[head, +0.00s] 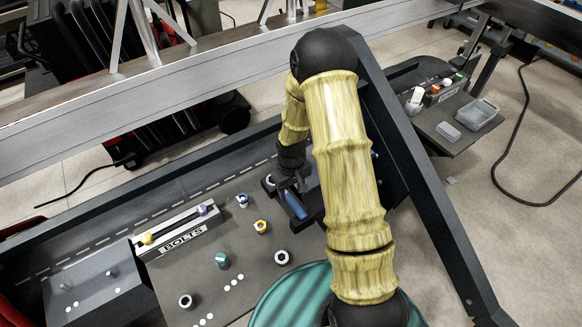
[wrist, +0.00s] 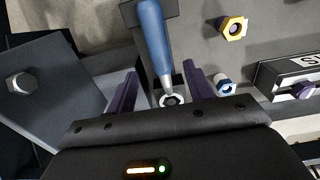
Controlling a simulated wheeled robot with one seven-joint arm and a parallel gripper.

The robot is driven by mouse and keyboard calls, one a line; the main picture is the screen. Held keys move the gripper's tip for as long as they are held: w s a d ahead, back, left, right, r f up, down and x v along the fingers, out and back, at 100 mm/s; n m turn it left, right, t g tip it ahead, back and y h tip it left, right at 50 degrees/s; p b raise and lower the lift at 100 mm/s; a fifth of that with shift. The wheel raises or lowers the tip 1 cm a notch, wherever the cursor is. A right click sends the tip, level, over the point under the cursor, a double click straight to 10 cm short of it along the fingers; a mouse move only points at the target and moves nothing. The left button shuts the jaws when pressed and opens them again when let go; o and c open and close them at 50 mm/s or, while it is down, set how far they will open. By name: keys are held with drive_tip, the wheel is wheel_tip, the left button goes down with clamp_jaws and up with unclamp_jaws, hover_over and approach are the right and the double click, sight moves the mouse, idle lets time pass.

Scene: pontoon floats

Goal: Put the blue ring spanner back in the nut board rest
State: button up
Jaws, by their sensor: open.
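The blue ring spanner (wrist: 153,40) shows its blue handle and metal shaft in the wrist view, with its ring end low between my fingers. In the head view its handle (head: 295,205) is partly visible beside my arm. The handle lies over a dark block (wrist: 129,14), perhaps the rest, which also shows in the head view (head: 312,205). My gripper (wrist: 160,85) is open, with one purple finger on each side of the shaft, apart from it. I cannot tell whether the ring end sits around a nut. In the head view my gripper (head: 290,184) is small and dark.
The dark board (head: 205,275) bears a blue nut (head: 242,200), a yellow nut (head: 261,226), a teal nut (head: 222,260) and pale nuts. A rail marked BOLTS (head: 180,232) stands left. A grey block with a bolt (wrist: 60,95) is left in the wrist view. A side table (head: 445,125) stands upper right.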

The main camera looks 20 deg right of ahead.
wheel_tip(320, 180, up, 11)
idle(0.4)
drive_tip(key=shift+r, duration=0.1)
drive_tip(key=s+r+m+t, duration=0.2)
drive_tip(key=s+r+m, duration=0.1)
drive_tip(key=s+r, duration=0.7)
drive_tip(key=s, duration=0.4)
drive_tip(key=shift+s+r+m+t, duration=0.15)
drive_tip(key=shift+r+m+t, duration=0.05)
drive_tip(key=shift+m+t, duration=0.1)
